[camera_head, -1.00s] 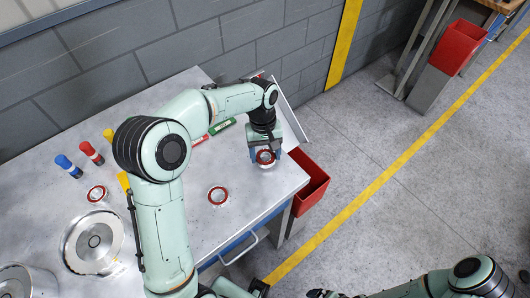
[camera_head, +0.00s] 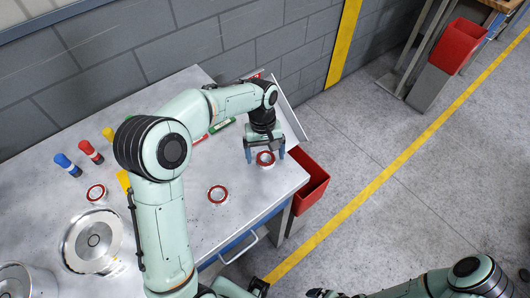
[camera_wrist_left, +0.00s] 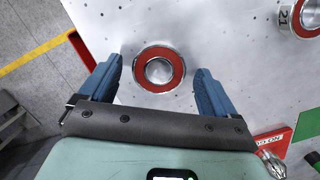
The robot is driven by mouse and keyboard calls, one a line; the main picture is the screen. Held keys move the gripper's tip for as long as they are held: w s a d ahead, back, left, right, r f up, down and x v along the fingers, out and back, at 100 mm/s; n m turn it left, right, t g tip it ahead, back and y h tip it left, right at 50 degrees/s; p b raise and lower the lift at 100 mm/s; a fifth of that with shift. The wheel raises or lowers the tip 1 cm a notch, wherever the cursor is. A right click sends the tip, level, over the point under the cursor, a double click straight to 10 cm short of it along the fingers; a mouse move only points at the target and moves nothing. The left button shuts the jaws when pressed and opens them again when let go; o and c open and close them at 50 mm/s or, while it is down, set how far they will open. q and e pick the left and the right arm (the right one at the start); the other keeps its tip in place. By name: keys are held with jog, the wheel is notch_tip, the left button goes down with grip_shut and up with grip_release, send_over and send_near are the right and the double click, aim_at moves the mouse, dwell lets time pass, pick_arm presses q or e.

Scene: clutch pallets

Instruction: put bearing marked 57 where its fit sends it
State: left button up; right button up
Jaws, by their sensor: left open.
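A bearing with a red ring face and a metal rim (camera_head: 265,159) lies flat near the right end of the table. It shows in the left wrist view (camera_wrist_left: 143,80) too; no number is readable on it. My left gripper (camera_head: 264,155) is open, with its blue fingers on either side of this bearing and visible gaps to it. A second bearing (camera_head: 218,194) lies left of it; a bearing marked 21 (camera_wrist_left: 305,18) is at the wrist view's top right. A third bearing (camera_head: 96,193) lies further left. My right gripper is not clearly visible.
A red bin (camera_head: 310,182) hangs beyond the table's right edge. A green tag (camera_head: 221,125) and a red NO-GO label (camera_wrist_left: 272,143) lie near the gripper. A round metal plate (camera_head: 92,241) and several coloured-capped pieces (camera_head: 68,165) stand left. The table (camera_head: 245,215) in front is clear.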

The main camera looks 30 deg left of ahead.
aim_at(263, 151)
pick_arm(q)
notch_tip(263, 151, up, 12)
jog(key=w+a+p, duration=0.1)
jog(key=p, duration=0.1)
jog(key=shift+w+a+r, duration=0.25)
jog(key=shift+w, duration=0.05)
pick_arm(e)
jog(key=w+r, duration=0.2)
jog(key=r, duration=0.1)
jog(key=shift+w+r, duration=0.1)
jog(key=shift+w, duration=0.1)
